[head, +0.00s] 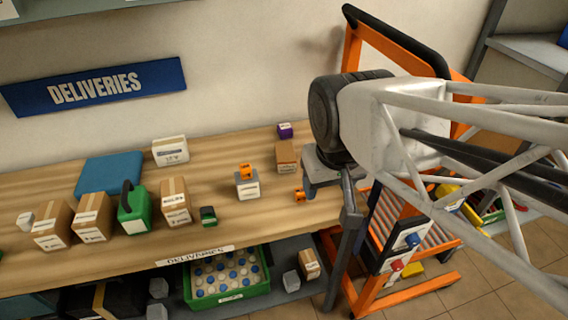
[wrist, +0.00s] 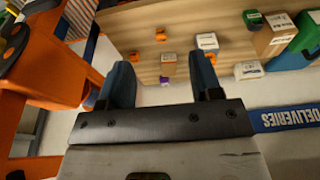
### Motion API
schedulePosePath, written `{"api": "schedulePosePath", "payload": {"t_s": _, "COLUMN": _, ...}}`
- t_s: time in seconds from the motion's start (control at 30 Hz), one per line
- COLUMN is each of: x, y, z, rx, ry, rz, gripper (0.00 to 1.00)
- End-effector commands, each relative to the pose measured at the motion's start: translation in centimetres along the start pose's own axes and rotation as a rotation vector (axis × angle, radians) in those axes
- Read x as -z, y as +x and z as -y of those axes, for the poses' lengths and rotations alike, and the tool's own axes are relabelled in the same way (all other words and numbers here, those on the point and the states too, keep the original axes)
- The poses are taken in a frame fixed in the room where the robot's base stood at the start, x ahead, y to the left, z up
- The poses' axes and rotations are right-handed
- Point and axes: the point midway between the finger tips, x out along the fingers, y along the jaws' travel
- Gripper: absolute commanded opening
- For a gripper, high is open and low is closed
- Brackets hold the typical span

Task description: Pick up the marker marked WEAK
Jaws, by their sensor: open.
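I cannot read the word WEAK on anything in either view. Small coloured blocks that may be markers are on the table: an orange block (head: 246,171) on a white box, an orange block (head: 300,195) near the table's right end, a dark green block (head: 208,215) near the front edge and a purple block (head: 285,130) at the back. My gripper (wrist: 163,82) is open and empty, its two blue-grey fingers apart. In the head view it hangs at the table's right end, right of the orange block. In the wrist view a brown box and orange blocks (wrist: 160,34) show beyond the fingers.
The wooden table (head: 120,255) holds brown boxes (head: 92,215), a green can (head: 134,210) and a blue pad (head: 110,175). A green crate (head: 228,296) sits on the shelf below. An orange cart (head: 425,295) stands close at the right.

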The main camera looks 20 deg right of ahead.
Motion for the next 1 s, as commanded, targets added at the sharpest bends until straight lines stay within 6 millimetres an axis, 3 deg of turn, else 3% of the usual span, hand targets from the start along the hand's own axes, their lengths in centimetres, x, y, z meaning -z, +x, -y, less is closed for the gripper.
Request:
{"api": "schedulePosePath", "payload": {"t_s": 0.17, "x": 0.0, "y": 0.0, "z": 0.0, "rx": 0.0, "ry": 0.0, "rz": 0.0, "gripper": 0.59}}
{"api": "schedulePosePath", "payload": {"t_s": 0.23, "x": 0.0, "y": 0.0, "z": 0.0, "rx": 0.0, "ry": 0.0, "rz": 0.0, "gripper": 0.65}}
{"api": "schedulePosePath", "payload": {"t_s": 0.63, "x": 0.3, "y": 0.5, "z": -0.1, "rx": -0.001, "ry": 0.001, "rz": -0.012, "gripper": 0.65}}
{"api": "schedulePosePath", "payload": {"t_s": 0.77, "x": 1.1, "y": 1.7, "z": -0.2, "rx": -0.004, "ry": 0.003, "rz": -0.048, "gripper": 0.65}}
{"api": "schedulePosePath", "payload": {"t_s": 1.0, "x": 3.6, "y": 5.8, "z": -0.7, "rx": -0.015, "ry": 0.006, "rz": -0.181, "gripper": 0.65}}
